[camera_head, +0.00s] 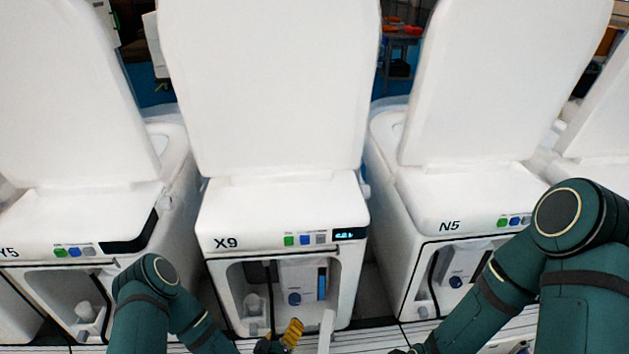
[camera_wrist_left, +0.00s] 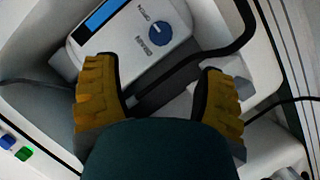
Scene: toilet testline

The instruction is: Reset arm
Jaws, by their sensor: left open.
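My left gripper (camera_head: 292,333) shows at the bottom centre of the head view, in front of the open front bay of the white toilet unit marked X9 (camera_head: 285,205). In the left wrist view, its two yellow ridged fingers (camera_wrist_left: 158,95) are wide apart with nothing held between them. Beyond them is a white box with a blue knob (camera_wrist_left: 157,30) and a black hose (camera_wrist_left: 215,55). My right arm comes in from the right; its gripper is cut off by the bottom edge and cannot be made out.
White unit N5 (camera_head: 450,205) stands to the right and another unit (camera_head: 90,215) to the left, both with open front bays. A white open door (camera_head: 326,332) stands beside my left gripper. Green, blue and grey buttons (camera_head: 304,240) sit on X9's front panel. Gaps between units are narrow.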

